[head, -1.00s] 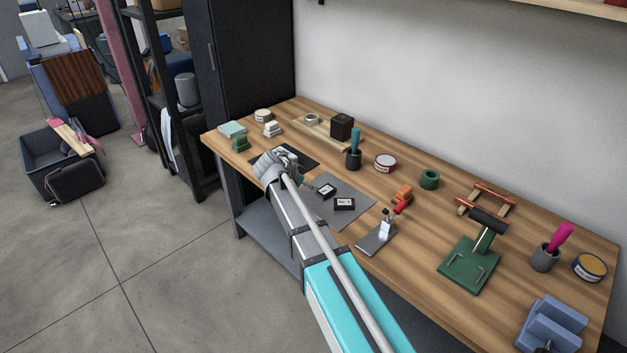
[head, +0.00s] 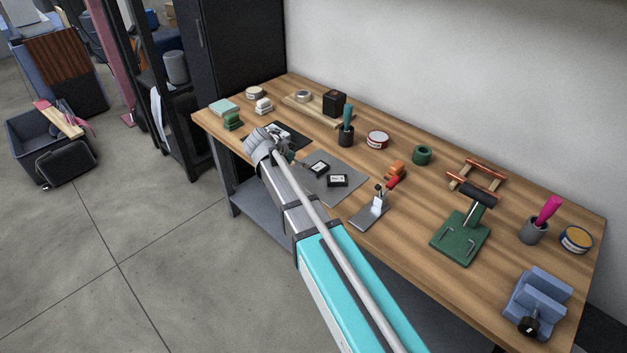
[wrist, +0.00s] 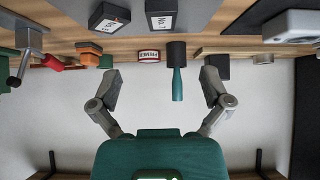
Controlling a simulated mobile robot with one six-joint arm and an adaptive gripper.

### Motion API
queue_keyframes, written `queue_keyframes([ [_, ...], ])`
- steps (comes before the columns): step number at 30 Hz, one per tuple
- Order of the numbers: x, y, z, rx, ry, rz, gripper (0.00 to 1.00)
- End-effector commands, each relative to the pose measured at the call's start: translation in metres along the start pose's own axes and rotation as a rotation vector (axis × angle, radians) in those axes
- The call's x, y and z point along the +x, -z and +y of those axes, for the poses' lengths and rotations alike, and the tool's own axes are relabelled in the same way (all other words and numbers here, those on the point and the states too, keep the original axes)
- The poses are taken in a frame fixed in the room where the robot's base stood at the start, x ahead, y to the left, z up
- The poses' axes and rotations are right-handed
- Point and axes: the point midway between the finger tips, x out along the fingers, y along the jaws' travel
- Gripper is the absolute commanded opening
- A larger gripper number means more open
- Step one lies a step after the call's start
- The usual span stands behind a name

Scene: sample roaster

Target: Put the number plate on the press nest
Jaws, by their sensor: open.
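Two small black blocks with white labels, a left one (head: 319,168) and a right one (head: 338,181), lie on a grey mat (head: 318,194). In the wrist view, the labels on the black blocks (wrist: 109,17) (wrist: 164,14) seem to start with "No". I cannot tell whether one is the number plate. The green-based press (head: 459,238) stands right of centre, with a black lever and two small angle guides on its base. My gripper (head: 277,136) is by the black mat, left of the blocks. In the wrist view its fingers (wrist: 162,88) are apart, with nothing between them.
A pale grey piece (wrist: 291,26) lies near the black mat in the wrist view. A brush cup (head: 346,136) is behind. A blue vise (head: 538,302) is front right.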

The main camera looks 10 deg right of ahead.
Motion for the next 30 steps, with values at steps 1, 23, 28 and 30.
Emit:
queue_keyframes([
  [1, 0.001, -0.001, 0.004, -0.007, -0.003, -0.007, 0.98],
  [23, 0.012, -0.052, 0.159, -0.519, 0.060, -0.456, 0.98],
  [28, 0.004, -0.069, 0.195, -0.658, 0.150, -0.569, 0.98],
  [30, 0.000, -0.075, 0.208, -0.711, 0.194, -0.611, 0.98],
])
